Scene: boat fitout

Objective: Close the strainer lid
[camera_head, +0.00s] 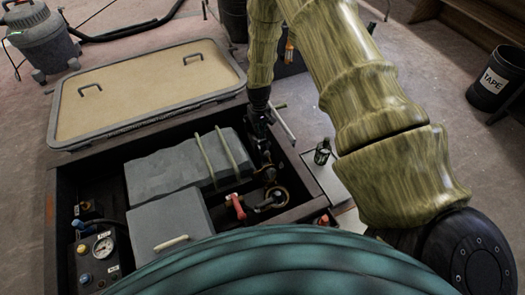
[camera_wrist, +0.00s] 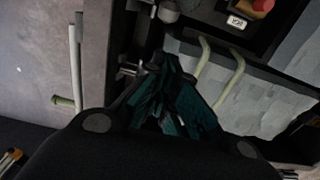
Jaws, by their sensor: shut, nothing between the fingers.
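My gripper (camera_head: 264,158) points down into the right side of the open bay in the head view. Its dark fingers also show in the wrist view (camera_wrist: 172,108), shut and empty. Just below it in the head view is a round fitting with a brass-coloured rim (camera_head: 279,194), which looks like the strainer. A small dark round part lies between the fitting and my fingertips; I cannot tell whether it is the strainer lid or whether my fingers touch it. In the wrist view the strainer cannot be made out.
A grey box with two pale straps (camera_head: 165,165) and a grey box with a pale handle (camera_head: 170,225) fill the bay's middle. A red-handled valve (camera_head: 237,207) stands left of the fitting. The bay's dark rim (camera_head: 298,180) runs close on the right. A beige hatch panel (camera_head: 140,95) lies behind.

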